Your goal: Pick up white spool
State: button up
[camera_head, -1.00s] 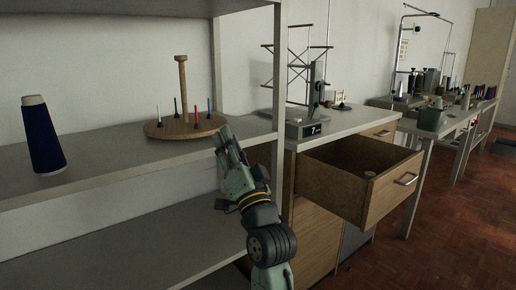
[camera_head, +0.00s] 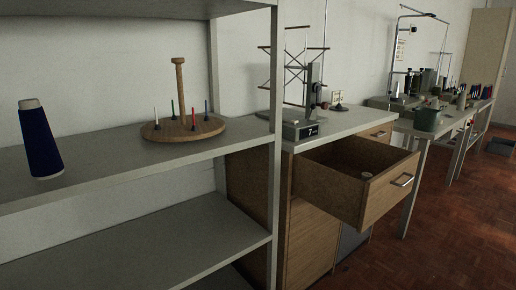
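A round wooden stand (camera_head: 208,129) with a tall central post sits on the upper shelf board. Several thin upright pieces stand around its rim, and a slim white one (camera_head: 156,115) is at its left. I cannot tell whether that piece is a spool or a bare peg. The open wooden drawer (camera_head: 335,198) right of the shelf holds a small pale round-topped thing (camera_head: 367,175), mostly hidden by the drawer's walls, possibly a spool. My gripper is out of view.
A dark blue thread cone (camera_head: 40,140) stands on the shelf (camera_head: 105,160) at the left. The shelf's metal upright (camera_head: 276,160) separates it from the drawer cabinet. A machine (camera_head: 306,125) is on the cabinet's top. The lower shelf board (camera_head: 190,240) is bare.

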aim_at(366, 176)
jog(key=i+l+z, duration=0.1)
jog(key=i+l, duration=0.35)
jog(key=l, duration=0.2)
jog(key=i+l+z, duration=0.15)
jog(key=i+l, duration=0.35)
jog(key=l, duration=0.15)
